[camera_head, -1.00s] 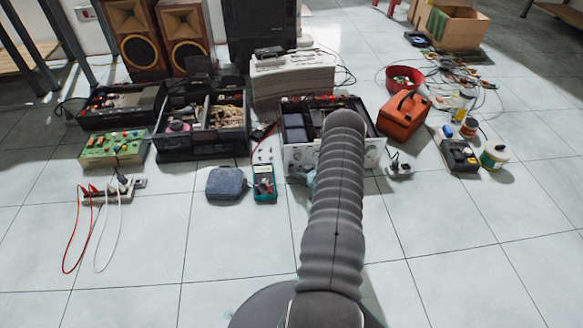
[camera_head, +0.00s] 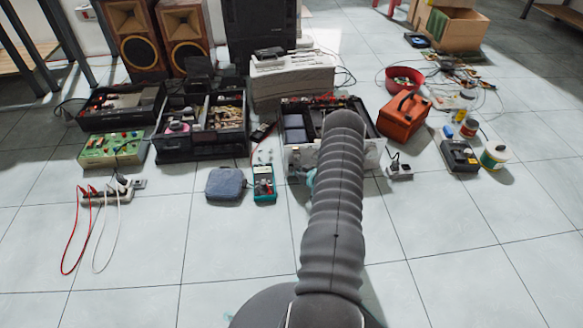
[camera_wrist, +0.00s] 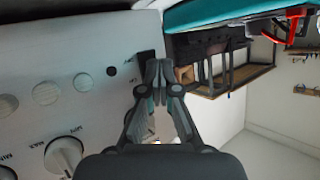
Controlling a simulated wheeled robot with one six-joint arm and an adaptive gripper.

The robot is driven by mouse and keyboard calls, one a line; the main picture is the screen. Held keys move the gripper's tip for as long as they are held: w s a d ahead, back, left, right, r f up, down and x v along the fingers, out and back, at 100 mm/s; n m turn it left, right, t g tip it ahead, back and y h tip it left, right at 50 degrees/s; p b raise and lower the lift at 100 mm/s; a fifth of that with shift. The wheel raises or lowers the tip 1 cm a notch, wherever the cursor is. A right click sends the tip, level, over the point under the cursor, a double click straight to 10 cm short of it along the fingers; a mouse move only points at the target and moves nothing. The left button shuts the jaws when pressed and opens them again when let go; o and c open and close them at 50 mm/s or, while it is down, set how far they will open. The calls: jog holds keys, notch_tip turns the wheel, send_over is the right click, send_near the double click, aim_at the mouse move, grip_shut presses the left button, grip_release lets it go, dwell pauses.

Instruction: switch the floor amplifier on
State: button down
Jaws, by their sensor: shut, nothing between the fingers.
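The floor amplifier (camera_head: 372,152) is an open-topped box with a pale front panel, partly hidden behind my arm in the head view. In the wrist view its front panel (camera_wrist: 70,105) fills the left, seen upside down, with knobs, round sockets and small labels. A small black switch (camera_wrist: 146,56) is near the panel's right edge. My gripper (camera_wrist: 158,70) is shut and empty, its tips right beside the switch and partly covering it. I cannot tell whether they touch, nor the switch's position. In the head view, a teal bit of my gripper (camera_head: 311,179) shows left of my arm.
A teal multimeter (camera_head: 264,184) and a blue-grey pouch (camera_head: 224,184) lie on the floor left of the amplifier. An orange bag (camera_head: 404,116) and a socket block (camera_head: 399,169) are to the right. A power strip (camera_head: 106,195) with cables lies far left. The front floor is clear.

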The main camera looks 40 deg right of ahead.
jog(key=shift+s, duration=0.1)
dwell(0.3)
jog(key=shift+s+a+f, duration=0.1)
jog(key=shift+s+a, duration=0.25)
jog(key=shift+s, duration=0.15)
jog(key=shift+s+a+f+p, duration=0.1)
jog(key=shift+s+a+p, duration=0.1)
jog(key=shift+s+a, duration=0.4)
jog(key=shift+s+a+f+p, duration=0.1)
jog(key=shift+s+a+p, duration=0.15)
jog(key=shift+s, duration=0.55)
jog(key=shift+s+a+f+p, duration=0.15)
jog(key=shift+s+a, duration=0.3)
jog(key=shift+s, duration=0.25)
jog(key=shift+r, duration=0.1)
